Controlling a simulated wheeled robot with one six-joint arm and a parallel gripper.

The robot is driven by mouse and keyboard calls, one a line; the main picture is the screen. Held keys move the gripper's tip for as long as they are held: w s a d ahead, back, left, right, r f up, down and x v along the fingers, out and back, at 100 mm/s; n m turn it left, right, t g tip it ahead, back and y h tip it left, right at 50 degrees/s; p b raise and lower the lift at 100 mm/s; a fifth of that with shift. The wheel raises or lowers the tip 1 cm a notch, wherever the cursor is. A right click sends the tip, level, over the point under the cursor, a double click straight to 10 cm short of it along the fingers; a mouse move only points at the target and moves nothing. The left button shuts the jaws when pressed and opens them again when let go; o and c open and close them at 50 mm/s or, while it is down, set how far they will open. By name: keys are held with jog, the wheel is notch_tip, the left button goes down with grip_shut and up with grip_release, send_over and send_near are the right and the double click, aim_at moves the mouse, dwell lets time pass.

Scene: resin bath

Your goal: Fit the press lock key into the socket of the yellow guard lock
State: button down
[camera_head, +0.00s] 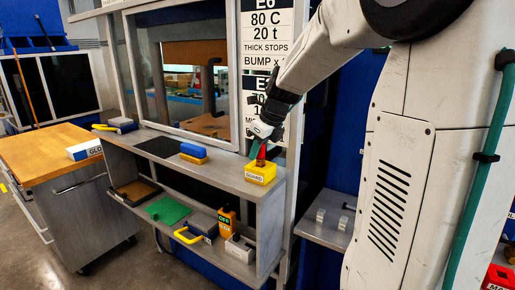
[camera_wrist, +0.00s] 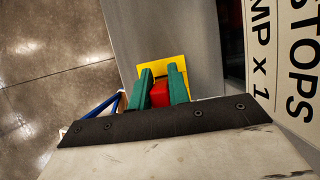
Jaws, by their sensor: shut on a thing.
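The yellow guard lock (camera_head: 258,178), a small box marked GUARD, sits at the right end of the grey shelf top. It also shows in the wrist view (camera_wrist: 178,64), behind my fingers. My gripper (camera_head: 262,151) is directly above the lock, pointing down. Its green fingers (camera_wrist: 161,73) are shut on the red press lock key (camera_wrist: 159,96), one on each side. In the head view the key (camera_head: 261,155) is roughly upright, with its lower end at the top of the lock. The socket is hidden, and I cannot tell whether the key has entered it.
A blue and yellow block (camera_head: 194,152) and a dark mat (camera_head: 161,147) lie left on the shelf top. The lower shelf holds a green plate (camera_head: 167,211), an orange box (camera_head: 227,219) and other items. A glazed frame and sign panel (camera_head: 266,40) stand close behind.

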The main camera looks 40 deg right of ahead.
jog(key=shift+f, duration=0.55)
jog(key=c, duration=1.3)
grip_release()
jog(key=shift+o, duration=0.2)
jog(key=v, duration=0.7)
jog(key=shift+r, duration=0.4)
jog(key=shift+s, duration=0.15)
notch_tip(320, 180, up, 12)
